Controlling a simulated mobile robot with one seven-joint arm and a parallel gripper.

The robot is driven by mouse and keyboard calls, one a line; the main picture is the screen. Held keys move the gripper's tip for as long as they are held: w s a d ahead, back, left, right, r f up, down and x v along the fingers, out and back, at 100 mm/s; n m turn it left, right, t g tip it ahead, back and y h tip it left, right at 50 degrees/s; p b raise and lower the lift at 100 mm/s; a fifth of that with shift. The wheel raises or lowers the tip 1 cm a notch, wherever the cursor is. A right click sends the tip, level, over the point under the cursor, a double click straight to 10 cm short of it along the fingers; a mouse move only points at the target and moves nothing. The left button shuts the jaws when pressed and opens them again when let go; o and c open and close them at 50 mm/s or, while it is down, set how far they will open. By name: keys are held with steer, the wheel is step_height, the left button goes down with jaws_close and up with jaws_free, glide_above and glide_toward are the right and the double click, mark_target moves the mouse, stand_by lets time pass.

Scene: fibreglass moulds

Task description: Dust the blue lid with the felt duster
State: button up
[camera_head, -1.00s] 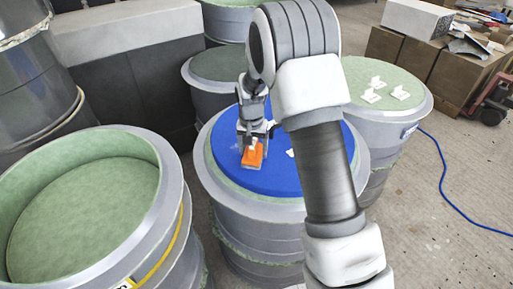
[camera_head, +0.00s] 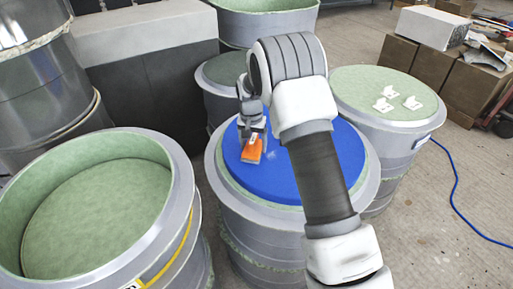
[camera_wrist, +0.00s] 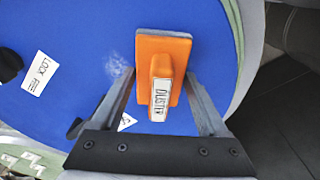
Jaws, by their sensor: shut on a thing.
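The blue lid (camera_head: 285,182) lies flat on top of a grey drum-shaped mould, partly hidden behind my arm in the head view. My gripper (camera_head: 253,136) is over the lid's left part, shut on the handle of the orange felt duster (camera_head: 251,151). In the wrist view the duster (camera_wrist: 162,75) shows between the two fingers of my gripper (camera_wrist: 160,92), with a "DUSTER" label on its handle. A pale dusty patch (camera_wrist: 118,66) is on the blue lid (camera_wrist: 60,115) just left of the duster. Whether the felt touches the lid I cannot tell.
A white "LOCK" label (camera_wrist: 40,73) and dark knobs are on the lid. An open green-lined mould (camera_head: 90,215) stands at left. A mould at right (camera_head: 385,85) bears white pieces (camera_head: 389,96). A blue hose (camera_head: 452,185) lies on the floor.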

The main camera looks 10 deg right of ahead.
steer(key=shift+w+a+f, duration=0.1)
steer(key=shift+w+a, duration=0.25)
steer(key=shift+w, duration=0.5)
steer(key=shift+w+a, duration=0.35)
steer(key=shift+w, duration=0.5)
steer(key=shift+p, duration=0.3)
steer(key=shift+r+p, duration=1.7)
steer(key=shift+r, duration=1.3)
steer(key=shift+r, duration=0.1)
step_height(320, 180, up, 3)
steer(key=shift+f+p, duration=0.1)
steer(key=shift+p, duration=0.8)
